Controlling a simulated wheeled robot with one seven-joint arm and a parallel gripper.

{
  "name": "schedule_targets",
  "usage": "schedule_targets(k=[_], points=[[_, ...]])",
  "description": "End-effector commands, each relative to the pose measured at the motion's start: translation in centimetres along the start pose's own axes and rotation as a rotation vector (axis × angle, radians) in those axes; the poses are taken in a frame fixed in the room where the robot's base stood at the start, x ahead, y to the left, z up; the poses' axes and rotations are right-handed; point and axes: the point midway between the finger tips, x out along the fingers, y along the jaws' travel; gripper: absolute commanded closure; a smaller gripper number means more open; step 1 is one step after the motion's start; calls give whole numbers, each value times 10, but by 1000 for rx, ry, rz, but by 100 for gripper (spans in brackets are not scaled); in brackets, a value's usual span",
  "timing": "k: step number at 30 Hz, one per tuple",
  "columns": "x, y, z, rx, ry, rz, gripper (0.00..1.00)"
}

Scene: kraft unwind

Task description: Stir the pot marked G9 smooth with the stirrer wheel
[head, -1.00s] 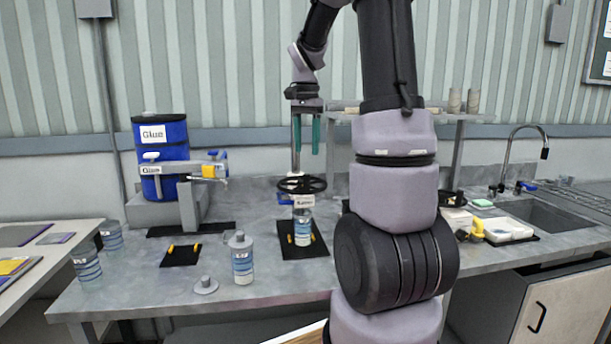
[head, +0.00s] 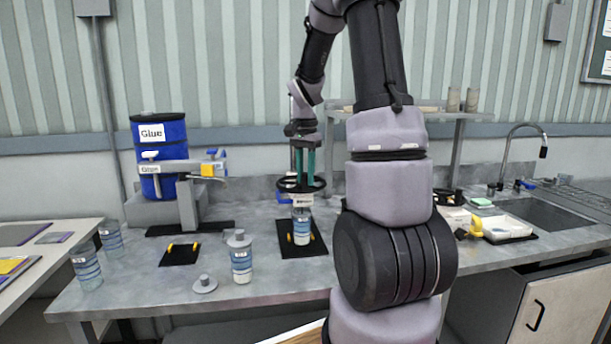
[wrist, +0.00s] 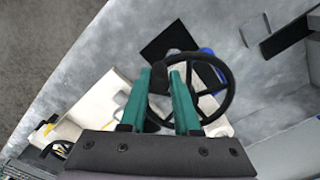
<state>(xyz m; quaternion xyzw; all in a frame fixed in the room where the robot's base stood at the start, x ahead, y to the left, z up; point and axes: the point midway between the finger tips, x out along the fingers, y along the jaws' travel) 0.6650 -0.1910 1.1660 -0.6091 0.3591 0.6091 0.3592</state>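The stirrer wheel (head: 287,188) is a black spoked handwheel on a stand at the back of the bench; it also shows in the wrist view (wrist: 227,97). A clear pot with blue and white bands (head: 302,232) stands upright below it on a black mat (head: 288,250). Its marking is too small to read, so I cannot confirm G9. My gripper (head: 305,183) points down with its teal fingertips at the wheel's height or just above. In the wrist view my gripper (wrist: 160,75) has a gap between its fingers, which overlap the wheel's rim; contact is unclear.
A lidded banded pot (head: 242,262) and a grey lid (head: 205,286) stand at the bench front. A blue glue drum (head: 165,160) is at back left, with an empty-looking black mat (head: 180,256) before it. Two banded pots (head: 87,268) (head: 111,238) stand left. The sink (head: 545,212) is right.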

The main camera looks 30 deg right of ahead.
Motion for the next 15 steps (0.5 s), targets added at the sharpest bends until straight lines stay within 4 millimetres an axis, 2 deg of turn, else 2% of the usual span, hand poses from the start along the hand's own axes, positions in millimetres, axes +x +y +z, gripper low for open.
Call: schedule_targets(k=[1,2,15], points=[[0,0,0,0,0,0,93],[0,0,0,0,0,0,100],[0,0,0,0,0,0,100]])
